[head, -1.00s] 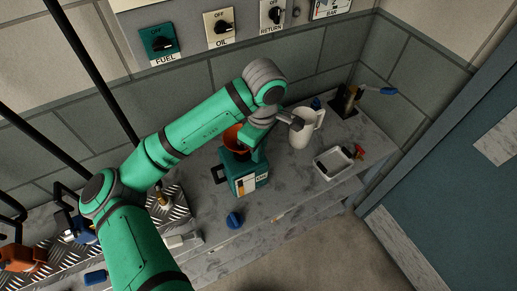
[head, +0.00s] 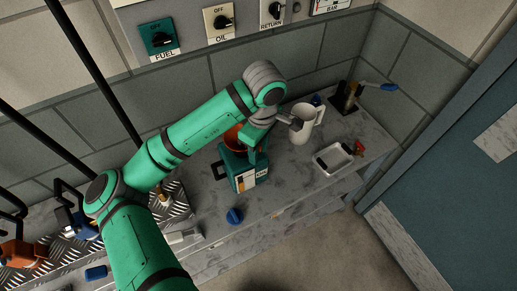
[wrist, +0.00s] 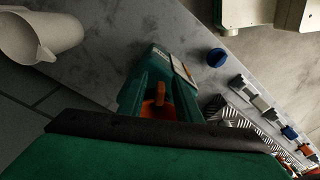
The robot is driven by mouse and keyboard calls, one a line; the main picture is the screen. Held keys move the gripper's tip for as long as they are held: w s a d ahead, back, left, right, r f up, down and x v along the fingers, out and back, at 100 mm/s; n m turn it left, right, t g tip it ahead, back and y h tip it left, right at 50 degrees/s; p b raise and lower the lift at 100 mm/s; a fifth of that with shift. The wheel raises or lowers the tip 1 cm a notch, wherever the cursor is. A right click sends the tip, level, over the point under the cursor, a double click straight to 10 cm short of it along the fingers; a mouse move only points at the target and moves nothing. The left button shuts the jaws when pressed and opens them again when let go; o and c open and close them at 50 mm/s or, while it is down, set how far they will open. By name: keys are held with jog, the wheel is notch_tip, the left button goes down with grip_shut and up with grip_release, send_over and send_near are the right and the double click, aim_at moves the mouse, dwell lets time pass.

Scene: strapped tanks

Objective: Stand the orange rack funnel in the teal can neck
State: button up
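The teal can (head: 246,179), with a pale label, stands upright on the grey marble bench. It also shows in the wrist view (wrist: 187,95). The orange funnel (head: 235,138) is at the can's top, behind my gripper; its spout is hidden, so I cannot tell how far it sits in the neck. My gripper (head: 256,152) reaches down at the funnel's right side, against or very near it. In the wrist view, a bit of orange (wrist: 155,106) shows between teal-green parts. The fingertips are not clear enough to show whether they are closed on it.
A white jug (head: 301,130) stands close right of my gripper. A metal tray (head: 333,159) lies further right. A blue cap (head: 235,216) lies in front of the can. A wall panel with knobs (head: 222,22) is behind. Tread plate (head: 178,203) is at left.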

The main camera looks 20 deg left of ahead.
jog(key=r, duration=1)
jog(key=shift+s+d+r, duration=0.2)
jog(key=shift+d+r, duration=0.15)
jog(key=shift+r, duration=0.05)
jog(key=shift+w, duration=0.2)
